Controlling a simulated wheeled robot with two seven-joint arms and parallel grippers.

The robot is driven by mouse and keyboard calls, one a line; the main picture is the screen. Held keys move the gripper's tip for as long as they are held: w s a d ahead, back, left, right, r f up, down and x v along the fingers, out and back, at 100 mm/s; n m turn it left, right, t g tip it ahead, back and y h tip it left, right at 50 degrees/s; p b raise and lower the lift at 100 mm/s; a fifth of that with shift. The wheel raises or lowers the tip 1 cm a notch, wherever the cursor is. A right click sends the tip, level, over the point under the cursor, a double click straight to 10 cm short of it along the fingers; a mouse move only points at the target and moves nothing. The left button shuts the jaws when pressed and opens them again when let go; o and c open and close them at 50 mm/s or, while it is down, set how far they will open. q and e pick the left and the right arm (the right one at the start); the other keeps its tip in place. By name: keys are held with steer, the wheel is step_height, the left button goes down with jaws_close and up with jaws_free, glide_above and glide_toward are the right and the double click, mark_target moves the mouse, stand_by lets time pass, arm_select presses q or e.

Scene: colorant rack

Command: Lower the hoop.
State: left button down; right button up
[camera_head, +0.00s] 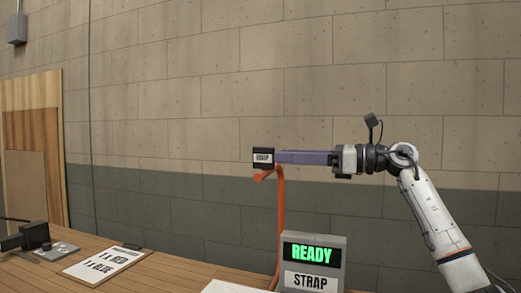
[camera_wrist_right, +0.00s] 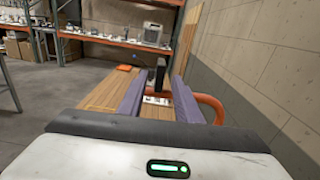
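I take the orange bent tube to be the hoop (camera_head: 280,225). In the head view it rises behind the sign box and bends left at its top. A black block with a white label, probably "STRAP" (camera_head: 263,157), sits at that bend. My right gripper (camera_head: 279,157) reaches in level from the right, its purple fingers beside or around the block. In the right wrist view the fingers (camera_wrist_right: 159,80) stand apart, with a dark upright piece between them and visible gaps. The orange tube (camera_wrist_right: 212,104) curves out past the right-hand finger.
A grey box (camera_head: 314,268) reads "READY" and "STRAP" below the right gripper. A card (camera_head: 104,264) reads "1 x RED, 1 x BLUE" on the wooden table (camera_head: 175,272). A block wall stands behind.

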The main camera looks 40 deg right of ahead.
mark_target(264, 166)
steer(key=p+x, duration=0.2)
steer(key=x, duration=0.4)
steer(key=shift+r, duration=0.1)
steer(key=shift+w+a, duration=0.2)
steer(key=shift+w, duration=0.2)
jaws_close()
